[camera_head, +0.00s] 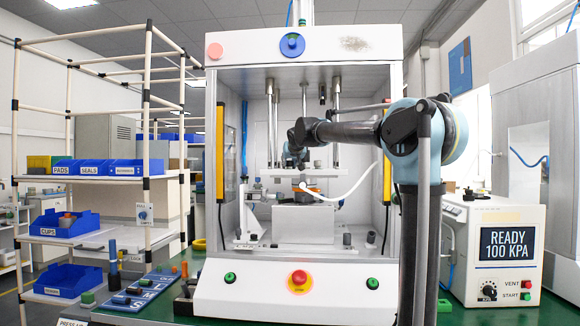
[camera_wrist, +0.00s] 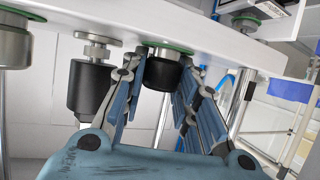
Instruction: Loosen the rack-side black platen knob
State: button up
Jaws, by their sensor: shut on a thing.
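In the wrist view, a black knob (camera_wrist: 158,73) hangs under the pale platen (camera_wrist: 215,40), with a metal collar and a green ring at its top. My gripper (camera_wrist: 165,82) has its blue-padded fingers on both sides of this knob and is shut on it. In the head view, my gripper (camera_head: 293,157) is inside the press at the left part of the platen (camera_head: 318,172). It is small and dark there, and the knob cannot be made out.
In the wrist view, a black cylinder with a metal top (camera_wrist: 91,85) hangs close left of the fingers. The press's yellow side bars (camera_head: 220,153) flank the opening. The rack (camera_head: 148,110) stands left, the control box (camera_head: 497,250) right. A white hose (camera_head: 350,183) curves below my arm.

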jog(key=shift+d+n+g+y, duration=0.15)
jog(key=shift+n+g+y, duration=0.95)
jog(key=shift+n+y, duration=1.15)
jog(key=shift+w+n+g+y, duration=0.1)
jog(key=shift+n+g+y, duration=0.5)
jog(key=shift+n+y, duration=0.2)
jog(key=shift+n+g+y, duration=1.05)
jog(key=shift+n+g, duration=0.15)
jog(key=shift+n, duration=0.15)
jog(key=o, duration=1.1)
jog(key=v, duration=1.2)
jog(key=shift+w+d, duration=0.1)
jog(key=shift+w, duration=0.1)
